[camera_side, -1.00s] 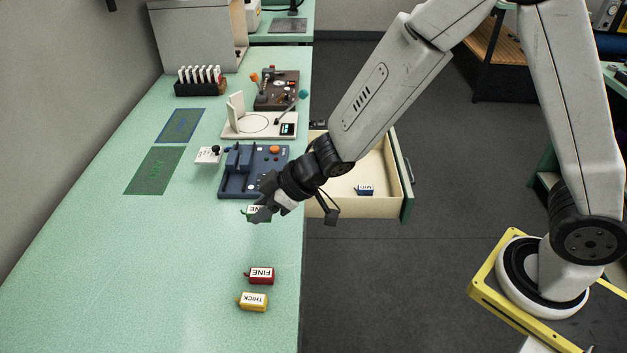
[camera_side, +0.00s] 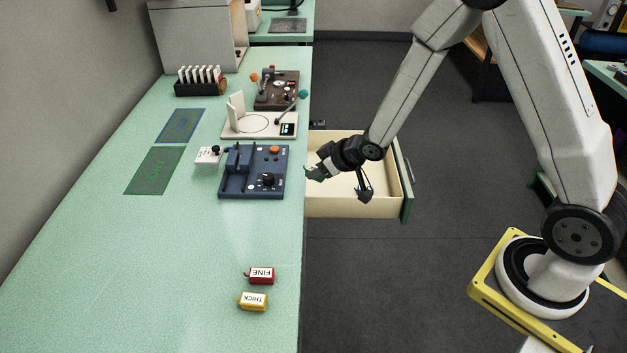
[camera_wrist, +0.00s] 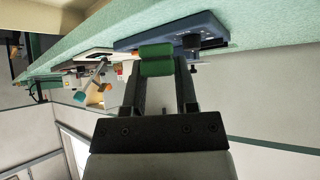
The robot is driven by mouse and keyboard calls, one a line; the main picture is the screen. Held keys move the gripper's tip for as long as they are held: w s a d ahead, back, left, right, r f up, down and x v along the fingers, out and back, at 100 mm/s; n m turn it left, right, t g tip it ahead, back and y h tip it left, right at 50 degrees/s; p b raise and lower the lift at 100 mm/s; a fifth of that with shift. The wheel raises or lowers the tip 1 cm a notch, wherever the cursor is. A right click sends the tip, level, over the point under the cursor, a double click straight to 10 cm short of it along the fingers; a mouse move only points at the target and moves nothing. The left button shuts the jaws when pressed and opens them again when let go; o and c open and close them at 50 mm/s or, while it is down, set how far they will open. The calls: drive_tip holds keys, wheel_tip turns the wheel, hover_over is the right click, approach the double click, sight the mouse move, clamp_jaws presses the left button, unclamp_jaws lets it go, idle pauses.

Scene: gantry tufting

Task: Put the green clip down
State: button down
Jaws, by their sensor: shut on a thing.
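The green clip (camera_wrist: 156,67) is held between the two dark fingers of my gripper (camera_wrist: 160,88) in the wrist view. In the side view my gripper (camera_side: 318,172) is off the table's right edge, over the left part of the open cream drawer (camera_side: 350,210). A small bit of green (camera_side: 312,174) shows at its tips. The clip looks raised, with nothing seen touching its underside. My wrist hides part of the drawer's inside, and the blue clip is not visible now.
A blue device (camera_side: 240,190) with knobs stands on the green table (camera_side: 180,270), just left of my gripper. Red (camera_side: 261,276) and yellow (camera_side: 253,301) labelled clips lie nearer the front. The front of the table is largely clear.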

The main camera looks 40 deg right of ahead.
drive_tip(key=s+d+f+m+h, duration=0.3)
drive_tip(key=d+m, duration=0.1)
drive_tip(key=d, duration=0.7)
drive_tip(key=s+d+f+m+h, duration=0.3)
drive_tip(key=d, duration=0.8)
hover_over(363, 173)
drive_tip(key=shift+g, duration=0.3)
drive_tip(key=shift+s+f, duration=0.15)
drive_tip(key=shift+f, duration=4.4)
drive_tip(key=shift+f, duration=0.15)
drive_tip(key=shift+f, duration=0.15)
drive_tip(key=shift+w+d+f, duration=0.1)
drive_tip(key=shift+w+f, duration=0.1)
drive_tip(key=shift+f, duration=1.35)
drive_tip(key=shift+f, duration=0.15)
